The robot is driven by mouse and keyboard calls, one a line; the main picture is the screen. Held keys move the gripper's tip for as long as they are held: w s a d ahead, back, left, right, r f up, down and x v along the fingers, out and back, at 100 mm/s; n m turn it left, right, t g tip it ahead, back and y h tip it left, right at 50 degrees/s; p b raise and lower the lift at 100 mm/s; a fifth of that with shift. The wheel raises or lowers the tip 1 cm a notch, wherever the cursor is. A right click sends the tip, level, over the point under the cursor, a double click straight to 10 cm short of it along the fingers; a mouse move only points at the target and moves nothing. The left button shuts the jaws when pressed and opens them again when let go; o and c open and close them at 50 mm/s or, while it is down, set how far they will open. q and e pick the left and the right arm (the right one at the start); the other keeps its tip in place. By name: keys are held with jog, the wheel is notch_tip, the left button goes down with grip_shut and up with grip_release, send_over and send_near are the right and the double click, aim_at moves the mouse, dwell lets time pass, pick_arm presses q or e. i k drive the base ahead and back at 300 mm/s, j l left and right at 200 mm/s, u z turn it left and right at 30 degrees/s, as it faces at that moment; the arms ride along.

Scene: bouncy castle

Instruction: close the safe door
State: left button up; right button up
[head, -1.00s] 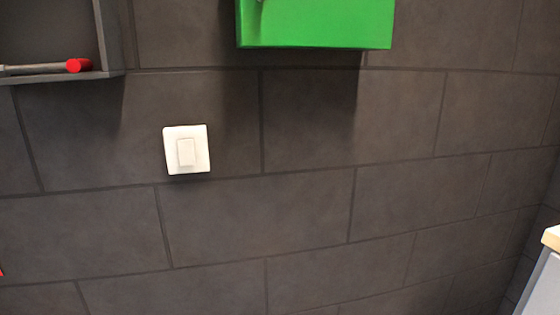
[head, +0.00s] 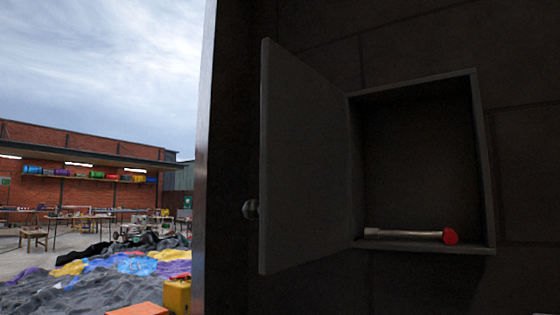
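The safe (head: 484,165) is a dark grey box in the dark block wall, right of the middle in the head view. Its door (head: 305,165) stands wide open, swung out to the left of the box. A round knob (head: 250,209) sticks out near the door's free edge. Inside, on the safe's floor, lies a tool with a pale metal handle and a red end (head: 410,235). Neither of my grippers is in view.
A wall edge (head: 206,170) stands left of the door. Beyond it is an open yard with a brick building (head: 80,145), tables, a colourful deflated heap (head: 110,270) and a yellow box (head: 177,295). Nothing visible stands before the door.

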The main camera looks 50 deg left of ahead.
aim_at(302, 209)
jog(key=k+j, duration=0.1)
jog(key=j, duration=1.05)
jog(key=k+j, duration=0.15)
jog(key=j, duration=0.4)
jog(key=k+j+z, duration=0.1)
jog(key=k+j, duration=0.05)
jog(key=k, duration=0.1)
